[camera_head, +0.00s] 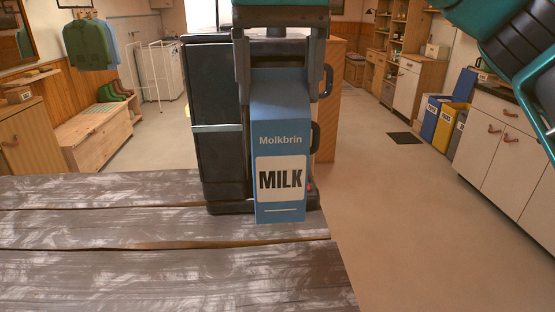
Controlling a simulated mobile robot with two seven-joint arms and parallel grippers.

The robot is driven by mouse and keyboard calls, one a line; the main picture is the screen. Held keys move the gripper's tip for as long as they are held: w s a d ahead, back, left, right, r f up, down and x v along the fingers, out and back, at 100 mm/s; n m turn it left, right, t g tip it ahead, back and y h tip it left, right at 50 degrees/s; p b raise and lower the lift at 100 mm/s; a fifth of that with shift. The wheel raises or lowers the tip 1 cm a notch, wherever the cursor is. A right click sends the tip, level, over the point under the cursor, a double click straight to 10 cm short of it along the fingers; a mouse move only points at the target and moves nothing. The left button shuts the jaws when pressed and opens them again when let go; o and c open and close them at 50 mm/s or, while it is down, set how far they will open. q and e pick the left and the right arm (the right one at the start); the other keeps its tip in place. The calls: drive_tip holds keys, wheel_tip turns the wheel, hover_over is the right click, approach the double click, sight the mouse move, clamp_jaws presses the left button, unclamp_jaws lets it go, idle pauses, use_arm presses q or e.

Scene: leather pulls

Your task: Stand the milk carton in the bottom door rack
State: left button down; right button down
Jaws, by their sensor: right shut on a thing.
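The blue milk carton (281,155), with a white MILK label, is upright near the middle of the head view. My right gripper (280,88) comes down from above, its two dark fingers on either side of the carton's top, and is shut on it. The carton's base shows near the right end of the grey wooden table; I cannot tell whether it touches. My left gripper is out of view. No fridge door rack can be made out.
A black appliance (219,130) stands on the table (120,225) directly behind and left of the carton. White cabinets (498,140) and coloured bins (446,118) line the right side. The floor (400,210) right of the table is clear.

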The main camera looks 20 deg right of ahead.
sight(278, 164)
wheel_tip(278, 164, down, 11)
idle(0.6)
drive_tip(key=shift+f, duration=0.2)
drive_tip(key=shift+c, duration=0.3)
unclamp_jaws()
drive_tip(key=shift+o, duration=0.3)
wheel_tip(278, 164, up, 12)
drive_tip(key=shift+r, duration=0.15)
